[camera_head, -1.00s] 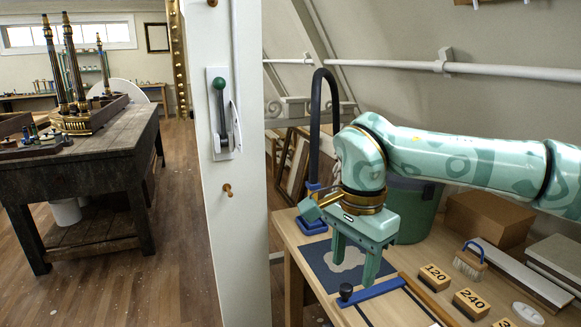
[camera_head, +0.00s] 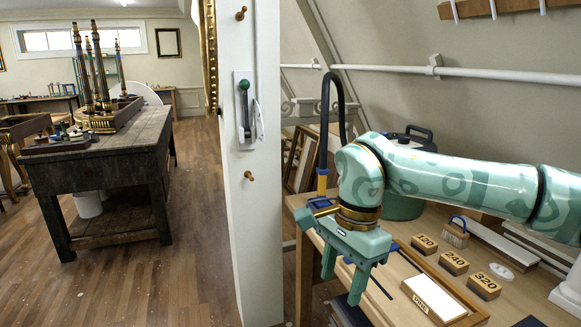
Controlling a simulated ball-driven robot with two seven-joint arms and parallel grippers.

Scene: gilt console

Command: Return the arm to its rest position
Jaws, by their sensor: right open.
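My right arm (camera_head: 450,178), mint green with darker patterns, reaches in from the right edge across the wooden bench. Its gripper (camera_head: 342,289) points down at the bench's left front edge. The two fingers are apart with nothing between them. It hides part of the bench edge and the blue-based stand behind it. My left gripper is not in view.
The bench (camera_head: 405,255) holds numbered blocks (camera_head: 454,263), a brush (camera_head: 455,233), a framed white panel (camera_head: 433,300) and a green lidded bucket (camera_head: 405,205). A white post (camera_head: 240,190) with a lever stands left. A dark workbench (camera_head: 100,165) stands beyond open floor.

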